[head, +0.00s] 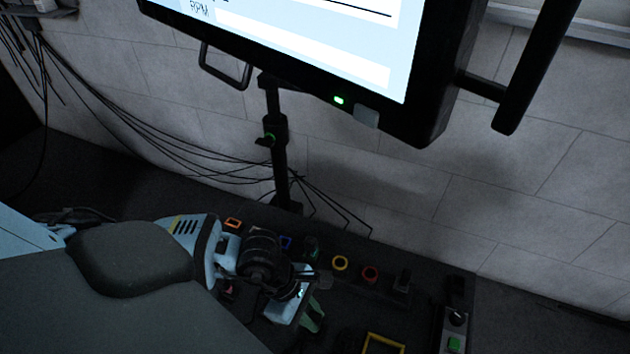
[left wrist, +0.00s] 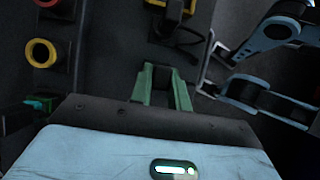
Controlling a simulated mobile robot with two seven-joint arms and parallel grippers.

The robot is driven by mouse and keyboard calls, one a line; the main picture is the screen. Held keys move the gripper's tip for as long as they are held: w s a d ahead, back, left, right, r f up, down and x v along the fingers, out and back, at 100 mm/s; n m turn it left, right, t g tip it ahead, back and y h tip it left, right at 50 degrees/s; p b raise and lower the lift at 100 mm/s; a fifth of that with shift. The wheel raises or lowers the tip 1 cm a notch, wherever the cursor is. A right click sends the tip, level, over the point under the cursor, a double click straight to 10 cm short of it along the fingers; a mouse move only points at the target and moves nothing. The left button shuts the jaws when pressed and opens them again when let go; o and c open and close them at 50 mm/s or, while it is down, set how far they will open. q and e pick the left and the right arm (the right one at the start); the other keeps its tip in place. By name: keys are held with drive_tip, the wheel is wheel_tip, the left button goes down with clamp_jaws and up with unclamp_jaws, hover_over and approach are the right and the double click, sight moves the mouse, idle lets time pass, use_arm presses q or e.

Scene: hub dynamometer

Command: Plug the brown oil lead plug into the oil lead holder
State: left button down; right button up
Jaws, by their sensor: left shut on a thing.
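My left gripper (head: 314,318) reaches in from the left over the dark panel, its green fingers pointing down. In the left wrist view its green fingers (left wrist: 166,88) are shut on a small dark thing between them. That thing is too dark to tell its colour or to be sure it is the brown oil lead plug. I cannot pick out the oil lead holder for certain.
A monitor (head: 420,100) on a post hangs above; cables run behind.

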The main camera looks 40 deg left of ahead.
use_arm(q)
drive_tip(key=shift+f+b, duration=0.5)
drive_tip(key=shift+f, duration=0.3)
drive_tip(key=c, duration=1.4)
unclamp_jaws()
drive_tip(key=shift+c, duration=0.2)
drive_tip(key=shift+o, duration=0.9)
